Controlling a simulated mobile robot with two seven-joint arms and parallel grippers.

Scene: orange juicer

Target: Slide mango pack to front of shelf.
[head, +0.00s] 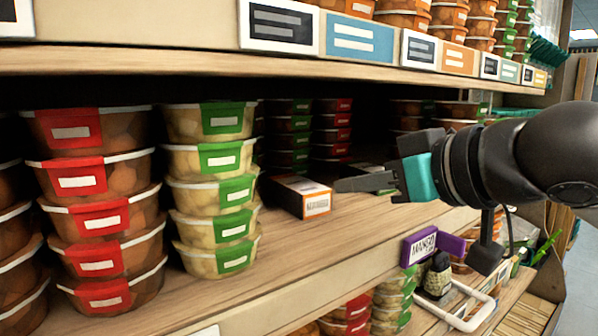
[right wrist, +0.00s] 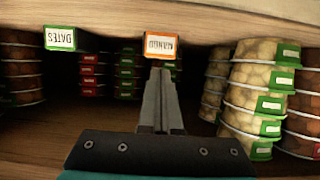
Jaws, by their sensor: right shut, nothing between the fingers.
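The mango pack (head: 310,205) is a dark box with a white label in an orange frame on its front end. It lies on the wooden middle shelf, right of the tubs with green labels. In the right wrist view its orange-framed label (right wrist: 161,43) appears upside down, reading MANGO. My right gripper (head: 340,185) comes in from the right, fingers shut and empty, tips beside the box's right side in the head view. In the right wrist view the shut fingers (right wrist: 160,80) point at the label; I cannot tell whether they touch it. My left gripper is not in view.
Stacked red-label tubs (head: 90,210) and green-label tubs (head: 215,190) stand left. The upper shelf edge (head: 200,62) overhangs. Bare shelf (head: 330,245) lies in front. A purple item (head: 450,246) and a white-handled basket (head: 478,305) are below.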

